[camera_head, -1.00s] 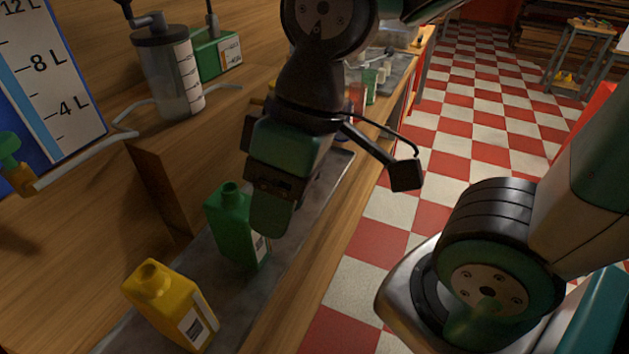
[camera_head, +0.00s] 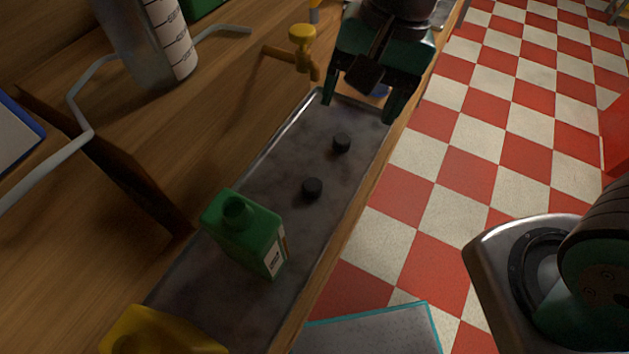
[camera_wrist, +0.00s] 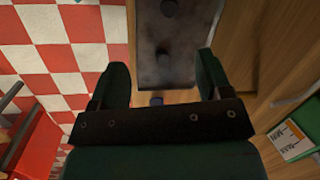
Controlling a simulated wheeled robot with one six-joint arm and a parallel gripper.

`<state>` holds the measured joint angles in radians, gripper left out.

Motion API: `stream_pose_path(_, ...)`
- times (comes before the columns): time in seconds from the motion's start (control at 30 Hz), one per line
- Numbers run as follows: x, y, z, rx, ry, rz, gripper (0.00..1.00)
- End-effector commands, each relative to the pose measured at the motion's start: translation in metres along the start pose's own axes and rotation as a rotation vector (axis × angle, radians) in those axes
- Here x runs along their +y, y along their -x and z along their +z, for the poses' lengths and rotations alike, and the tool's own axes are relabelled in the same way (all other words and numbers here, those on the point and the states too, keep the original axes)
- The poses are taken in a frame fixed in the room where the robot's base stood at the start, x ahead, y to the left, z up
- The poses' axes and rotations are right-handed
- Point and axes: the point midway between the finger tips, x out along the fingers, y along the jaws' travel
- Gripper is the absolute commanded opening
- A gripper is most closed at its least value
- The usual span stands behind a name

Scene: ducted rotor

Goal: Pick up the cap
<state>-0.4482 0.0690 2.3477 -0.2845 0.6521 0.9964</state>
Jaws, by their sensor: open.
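Two small round black caps lie apart on the grey metal tray (camera_head: 262,188). The farther cap (camera_head: 341,144) is nearer my gripper, and the other cap (camera_head: 312,187) lies closer to the green bottle. In the wrist view the nearer cap (camera_wrist: 162,54) shows between and ahead of the fingers, with the second cap (camera_wrist: 169,8) at the top edge. My gripper (camera_head: 358,106) is open and empty at the far end of the tray, short of the caps and touching neither. It also shows in the wrist view (camera_wrist: 162,66).
An open-necked green bottle (camera_head: 248,240) stands on the tray, with a yellow bottle (camera_head: 160,335) at the near end. A yellow tap (camera_head: 302,40) stands left of my gripper. A clear cylinder (camera_head: 150,45) stands at the back left. Checkered floor lies right of the bench.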

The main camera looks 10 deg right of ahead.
Motion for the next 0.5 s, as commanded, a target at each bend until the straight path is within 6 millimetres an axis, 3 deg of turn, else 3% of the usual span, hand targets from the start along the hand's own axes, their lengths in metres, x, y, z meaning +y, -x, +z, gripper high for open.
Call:
stream_pose_path(0.2,-0.028,-0.048,-0.021,0.041,-0.498,0.082,0.71)
stream_pose_path(0.33,-0.036,-0.063,-0.027,0.065,-0.646,0.097,0.71)
stream_pose_path(0.5,-0.035,-0.087,-0.029,0.073,-0.697,0.106,0.71)
